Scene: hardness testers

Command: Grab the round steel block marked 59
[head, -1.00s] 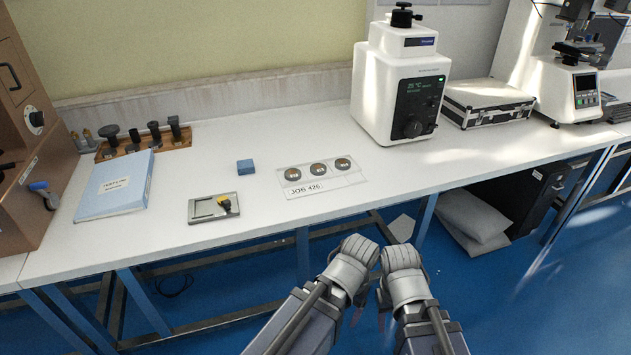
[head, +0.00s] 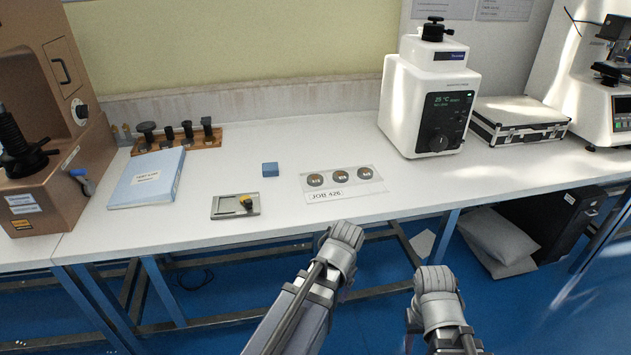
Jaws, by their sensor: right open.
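Three round steel blocks lie in a row on a clear plate (head: 374,190) labelled JOB 426: a left one (head: 315,180), a middle one (head: 341,174) and a right one (head: 365,173). Their face markings are too small to read, so I cannot tell which is 59. My right gripper (head: 409,324) is low at the bottom, in front of the bench and well short of the blocks. Little of it shows; it is open, with nothing seen in it. My left arm reaches up near the bench's front edge, below the plate; its gripper is hidden.
A blue block (head: 270,169) and a grey plate with a black-and-yellow piece (head: 222,208) lie left of the blocks. A blue binder (head: 148,180) lies farther left. A white tester (head: 405,110) stands behind right, beside a case (head: 520,122). Bench (head: 440,185) is clear right of the plate.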

